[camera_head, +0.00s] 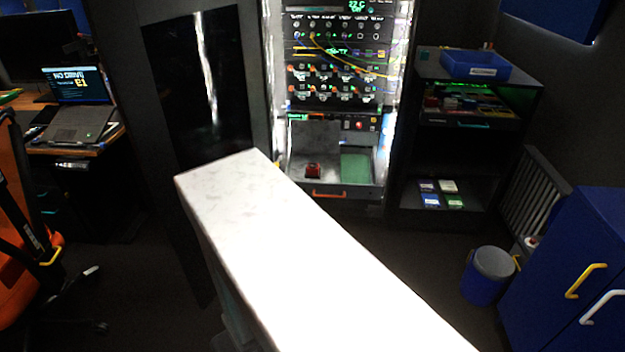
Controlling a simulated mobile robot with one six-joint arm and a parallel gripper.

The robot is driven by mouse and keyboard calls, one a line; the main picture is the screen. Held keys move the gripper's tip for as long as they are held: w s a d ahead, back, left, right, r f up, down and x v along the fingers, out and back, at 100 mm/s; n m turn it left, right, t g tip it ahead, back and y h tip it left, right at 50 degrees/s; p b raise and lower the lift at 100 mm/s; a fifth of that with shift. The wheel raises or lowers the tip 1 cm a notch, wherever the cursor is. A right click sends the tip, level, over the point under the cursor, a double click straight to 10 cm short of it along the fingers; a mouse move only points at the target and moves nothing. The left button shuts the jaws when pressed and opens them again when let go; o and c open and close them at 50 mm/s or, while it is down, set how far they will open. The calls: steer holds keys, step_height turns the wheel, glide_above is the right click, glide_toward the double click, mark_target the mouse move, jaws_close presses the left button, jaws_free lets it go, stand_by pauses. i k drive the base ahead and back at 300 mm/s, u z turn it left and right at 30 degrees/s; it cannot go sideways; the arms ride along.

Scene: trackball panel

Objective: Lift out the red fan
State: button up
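A small red and black block (313,170), which looks like the red fan, sits in the left part of an open grey drawer (331,192) low in the lit rack. It is too small to make out its details. A flat green area (356,167) lies to its right in the same drawer. The drawer has an orange handle on its front. My gripper is not in view.
A long white slab-like shape fills the foreground; I cannot tell whether it is mine. Right of the rack stand a dark shelf with a blue bin (475,66), a blue trash can (488,276) and a blue cabinet (575,265). An orange chair (22,235) is left.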

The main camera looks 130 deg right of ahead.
mark_target(312, 169)
steer(key=u, duration=0.25)
steer(key=k, duration=2.6)
steer(key=z, duration=0.65)
steer(key=i, duration=0.6)
steer(key=z, duration=0.05)
steer(key=k, duration=0.55)
